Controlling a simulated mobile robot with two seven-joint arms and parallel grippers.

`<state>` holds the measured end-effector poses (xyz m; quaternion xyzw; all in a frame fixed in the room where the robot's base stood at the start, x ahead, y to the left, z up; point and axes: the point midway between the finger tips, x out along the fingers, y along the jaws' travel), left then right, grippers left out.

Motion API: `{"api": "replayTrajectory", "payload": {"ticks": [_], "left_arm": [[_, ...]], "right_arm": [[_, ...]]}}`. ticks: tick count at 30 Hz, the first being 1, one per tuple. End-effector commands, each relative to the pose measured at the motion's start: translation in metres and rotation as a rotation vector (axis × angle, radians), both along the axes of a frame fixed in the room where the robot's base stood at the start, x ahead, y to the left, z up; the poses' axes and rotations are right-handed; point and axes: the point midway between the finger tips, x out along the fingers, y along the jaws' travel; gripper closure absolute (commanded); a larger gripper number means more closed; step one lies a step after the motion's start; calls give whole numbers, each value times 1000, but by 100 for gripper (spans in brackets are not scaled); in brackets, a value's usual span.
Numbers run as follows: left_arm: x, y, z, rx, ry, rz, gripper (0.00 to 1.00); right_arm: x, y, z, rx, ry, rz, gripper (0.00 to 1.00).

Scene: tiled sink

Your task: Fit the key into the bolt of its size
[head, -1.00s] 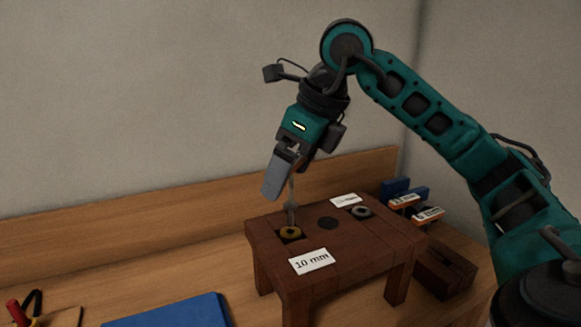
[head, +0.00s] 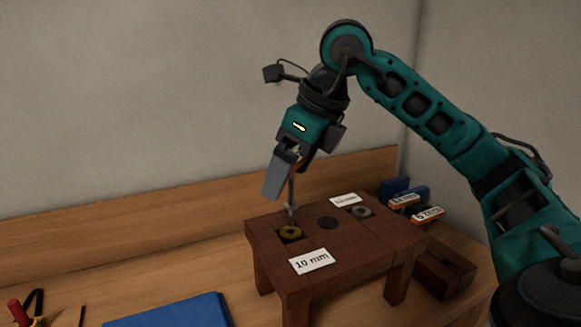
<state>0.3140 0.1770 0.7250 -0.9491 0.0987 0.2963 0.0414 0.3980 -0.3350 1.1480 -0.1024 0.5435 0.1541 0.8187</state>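My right gripper (head: 284,178) is above the left end of a small wooden stand. It holds a thin metal key (head: 291,195), which points straight down; the gripper's near finger hides its upper part. A grey bolt (head: 360,211) sits at the stand's far right, beside a second label (head: 345,199) too small to read. My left gripper is out of view.
The stand (head: 377,240) has a dark round spot (head: 328,223) between the bolts. Blue and orange-white boxes (head: 404,201) and a dark wooden block (head: 444,271) are at right. A blue flat object (head: 170,311) and red-handled tool (head: 18,312) lie at front left.

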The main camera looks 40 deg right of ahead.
Motion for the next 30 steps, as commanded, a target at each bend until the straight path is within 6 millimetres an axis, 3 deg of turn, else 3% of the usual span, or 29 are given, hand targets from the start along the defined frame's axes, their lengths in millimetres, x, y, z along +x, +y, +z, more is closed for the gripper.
{"api": "replayTrajectory", "payload": {"ticks": [30], "left_arm": [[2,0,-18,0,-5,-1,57]], "right_arm": [[0,0,-23,0,0,0,37]]}}
